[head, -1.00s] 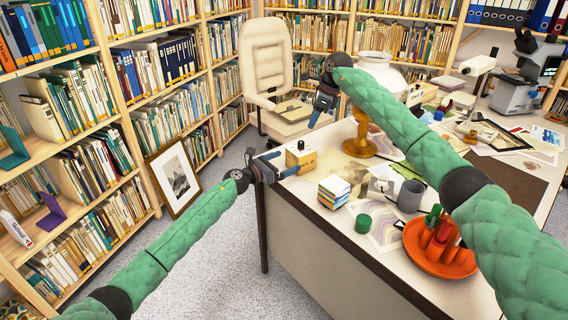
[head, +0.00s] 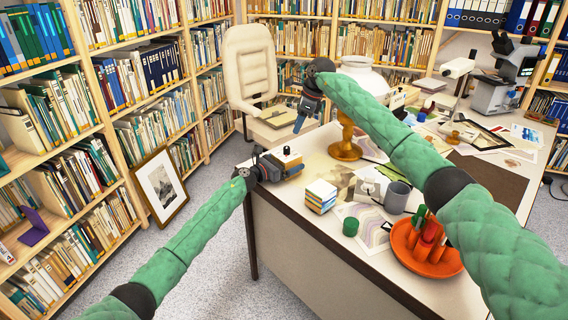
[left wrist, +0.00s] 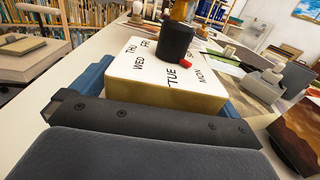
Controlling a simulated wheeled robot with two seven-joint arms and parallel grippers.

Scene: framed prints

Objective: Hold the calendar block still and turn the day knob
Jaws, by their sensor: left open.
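The calendar block (head: 292,159) is a small yellowish block near the desk's left end, partly hidden by my left gripper (head: 283,167). In the left wrist view, the block (left wrist: 150,95) has a pale top with day names and a black day knob (left wrist: 175,42). The knob's red pointer is on the side near TUE and MON. My left gripper is open, with a blue finger at each side of the block; contact cannot be told. My right gripper (head: 301,121) is above and beyond the block, pointing down, apart from it. Whether its jaws are open is unclear.
A wooden stand (head: 346,140) is behind. A chair (head: 249,70) and bookshelves stand beyond.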

